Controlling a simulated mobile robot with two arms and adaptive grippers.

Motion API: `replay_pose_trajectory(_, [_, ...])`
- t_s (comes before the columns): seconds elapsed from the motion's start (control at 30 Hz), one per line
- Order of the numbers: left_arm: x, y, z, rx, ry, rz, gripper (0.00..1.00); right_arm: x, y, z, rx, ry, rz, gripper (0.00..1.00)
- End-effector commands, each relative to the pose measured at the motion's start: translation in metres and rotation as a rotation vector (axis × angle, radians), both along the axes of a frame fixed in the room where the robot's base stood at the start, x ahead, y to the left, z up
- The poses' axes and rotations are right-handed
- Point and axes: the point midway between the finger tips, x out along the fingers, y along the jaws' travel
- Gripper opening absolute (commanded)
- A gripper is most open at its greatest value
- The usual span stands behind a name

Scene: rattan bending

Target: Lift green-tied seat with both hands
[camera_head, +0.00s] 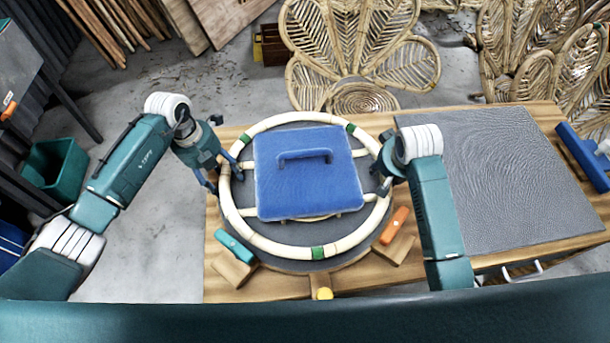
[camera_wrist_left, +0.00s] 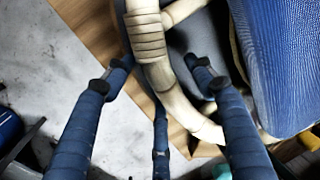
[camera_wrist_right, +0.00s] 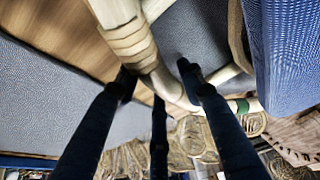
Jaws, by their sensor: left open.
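The green-tied seat (camera_head: 275,245) is a pale round rattan ring with green bands, lying on a dark round plate on the workbench. A blue square pad with a handle (camera_head: 290,190) covers its middle. My left gripper (camera_head: 226,174) is open at the ring's left side; in the left wrist view the ring (camera_wrist_left: 158,75) passes between its spread fingers. My right gripper (camera_head: 383,168) is at the ring's right side, partly hidden by my arm. In the right wrist view its fingers stand apart with the ring (camera_wrist_right: 148,62) between them.
A grey textured mat (camera_head: 510,180) covers the bench's right part. Rattan chairs (camera_head: 362,60) stand behind; a green bin (camera_head: 57,168) is at left.

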Motion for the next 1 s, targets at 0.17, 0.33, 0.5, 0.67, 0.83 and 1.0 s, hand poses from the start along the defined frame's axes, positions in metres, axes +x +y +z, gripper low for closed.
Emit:
replay_pose_trajectory(0.17, [0.000,0.000,0.000,0.000,0.000,0.000,0.55,0.001,0.000,0.000,0.000,-0.001,0.000,0.39])
replay_pose_trajectory(0.33, [0.000,0.000,0.000,0.000,0.000,0.000,0.37,0.000,0.000,0.000,0.000,-0.001,0.000,0.21])
replay_pose_trajectory(0.5, [0.000,0.000,0.000,0.000,0.000,0.000,0.03,0.000,0.000,0.000,0.000,-0.001,-0.001,0.00])
replay_pose_trajectory(0.67, [0.000,0.000,0.000,0.000,0.000,0.001,0.00,0.000,0.000,0.000,0.000,-0.001,-0.001,0.00])
replay_pose_trajectory(0.83, [0.001,0.000,0.003,-0.002,-0.003,0.002,0.00,0.002,0.000,0.003,0.001,-0.006,-0.003,0.00])
replay_pose_trajectory(1.0, [0.002,0.000,0.010,-0.002,-0.003,0.003,0.00,0.002,-0.001,0.011,0.000,-0.006,-0.004,0.00])
